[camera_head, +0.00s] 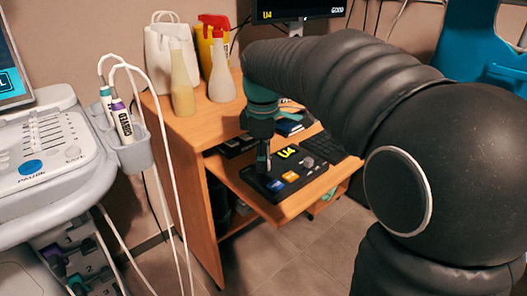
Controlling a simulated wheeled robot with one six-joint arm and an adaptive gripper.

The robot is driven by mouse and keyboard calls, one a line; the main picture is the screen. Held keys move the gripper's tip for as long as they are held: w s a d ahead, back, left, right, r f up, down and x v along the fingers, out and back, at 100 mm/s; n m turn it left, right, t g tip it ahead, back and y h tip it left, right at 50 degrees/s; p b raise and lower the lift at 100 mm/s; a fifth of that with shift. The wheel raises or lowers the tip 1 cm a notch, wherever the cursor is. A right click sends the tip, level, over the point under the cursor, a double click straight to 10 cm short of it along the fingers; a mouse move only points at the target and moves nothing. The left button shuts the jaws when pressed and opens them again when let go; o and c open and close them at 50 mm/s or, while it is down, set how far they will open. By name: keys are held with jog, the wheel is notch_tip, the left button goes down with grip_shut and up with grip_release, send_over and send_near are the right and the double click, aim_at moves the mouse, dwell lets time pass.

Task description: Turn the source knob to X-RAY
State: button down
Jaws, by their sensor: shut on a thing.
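A black control box (257,183) lies on the pull-out shelf of the wooden desk. It carries a yellow "U4" label, a blue key (274,184), a yellow key (290,176) and a grey round knob (308,162) at its right. My gripper (263,168) points straight down at the left part of the box. It is shut on what appears to be the source knob. The fingers hide that knob, so its pointer and the X-RAY mark cannot be read.
A keyboard (338,150) lies right of the box. Pale bottles (182,90) and a red-topped spray bottle (213,35) stand on the desk top (190,122). A monitor (300,8) is behind. An ultrasound cart (70,190) with hanging white cables stands at left.

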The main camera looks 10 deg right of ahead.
jog(key=shift+n+p, duration=0.7)
jog(key=shift+n, duration=1.2)
jog(key=c, duration=0.8)
grip_release()
jog(key=r, duration=1.2)
jog(key=shift+s, duration=0.3)
jog(key=shift+s, duration=0.1)
